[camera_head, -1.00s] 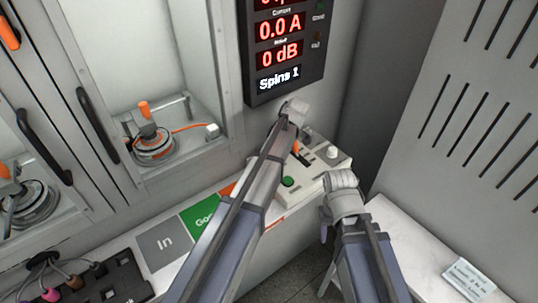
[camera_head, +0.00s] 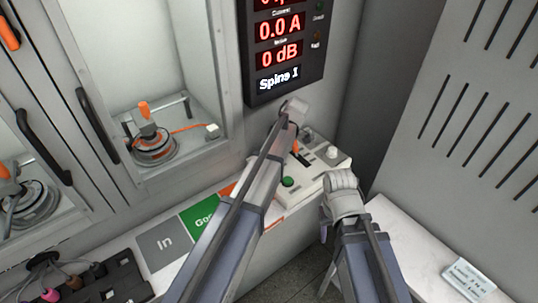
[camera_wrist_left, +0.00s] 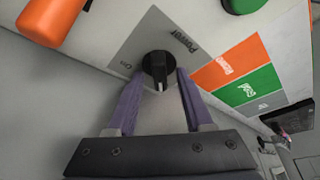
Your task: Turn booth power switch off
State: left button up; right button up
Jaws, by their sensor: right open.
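The booth power switch is a black rotary knob (camera_wrist_left: 158,68) with a white line, on a grey panel marked "Power" and "On", in the left wrist view. My left gripper (camera_wrist_left: 161,76) is in front of it, its two purple fingers apart, one on each side of the knob. Whether they touch it is hard to tell. In the head view my left gripper (camera_head: 295,108) is over the back of the control box (camera_head: 310,178), and I cannot make out the knob there. My right gripper (camera_head: 341,185) is open and empty, at the box's front right.
A display (camera_head: 284,45) reading 0.0 A and 0 dB hangs above the box. A green button (camera_head: 288,182) is on the box. In the left wrist view an orange handle (camera_wrist_left: 52,18) is at the upper left. A booth with a motor (camera_head: 152,145) is on the left.

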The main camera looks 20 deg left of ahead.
pick_arm(q)
jog(key=p+v, duration=0.7)
jog(key=shift+d+r, duration=0.2)
jog(key=shift+r, duration=0.15)
jog(key=shift+s, duration=0.1)
dwell(0.4)
jog(key=s+d+m+h, duration=0.1)
jog(key=s+d+m, duration=0.4)
jog(key=s+m, duration=0.6)
jog(key=s+d+f+m+h, duration=0.1)
jog(key=s+d+m, duration=0.4)
jog(key=s+m, duration=0.7)
jog(key=shift+s+f+h, duration=0.3)
jog(key=shift+s+h, duration=0.3)
jog(key=shift+s, duration=0.3)
